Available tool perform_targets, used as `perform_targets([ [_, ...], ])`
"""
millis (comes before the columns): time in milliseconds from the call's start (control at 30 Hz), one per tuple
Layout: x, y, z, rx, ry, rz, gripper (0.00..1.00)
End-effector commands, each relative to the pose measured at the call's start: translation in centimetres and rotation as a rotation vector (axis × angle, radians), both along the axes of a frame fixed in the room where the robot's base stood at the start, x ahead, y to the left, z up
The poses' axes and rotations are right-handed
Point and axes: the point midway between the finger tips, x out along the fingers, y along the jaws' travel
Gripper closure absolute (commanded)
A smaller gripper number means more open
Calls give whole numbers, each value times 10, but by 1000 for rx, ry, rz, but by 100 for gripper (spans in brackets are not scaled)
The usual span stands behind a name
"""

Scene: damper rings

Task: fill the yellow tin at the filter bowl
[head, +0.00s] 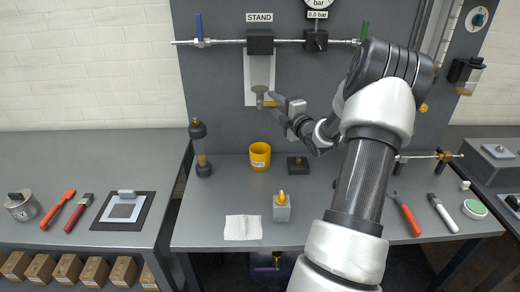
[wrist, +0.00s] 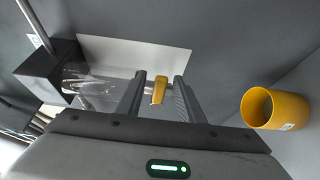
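The yellow tin (head: 260,155) stands upright on the grey bench near the back panel, below my gripper. It has a white label, and it shows at the right in the wrist view (wrist: 272,108). The clear filter bowl (wrist: 92,80) hangs under the black block (head: 260,42) marked STAND. A yellow drain lever (wrist: 158,88) at the bowl's lower end lies between my fingertips. My gripper (wrist: 160,85) is open, with gaps showing beside the lever. The tin is not directly under the lever in the wrist view.
A dark cylinder (head: 200,148) stands left of the tin. A small black block (head: 297,163), a grey bottle with yellow top (head: 282,207) and a white cloth (head: 243,228) lie around it. Tools lie at the right.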

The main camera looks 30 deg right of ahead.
Motion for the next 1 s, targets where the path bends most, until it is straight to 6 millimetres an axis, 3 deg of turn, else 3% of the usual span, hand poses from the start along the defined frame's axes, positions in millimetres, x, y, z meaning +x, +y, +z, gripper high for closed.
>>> perform_targets([
  [1000,-24,2,-1,0,0,-1,66],
])
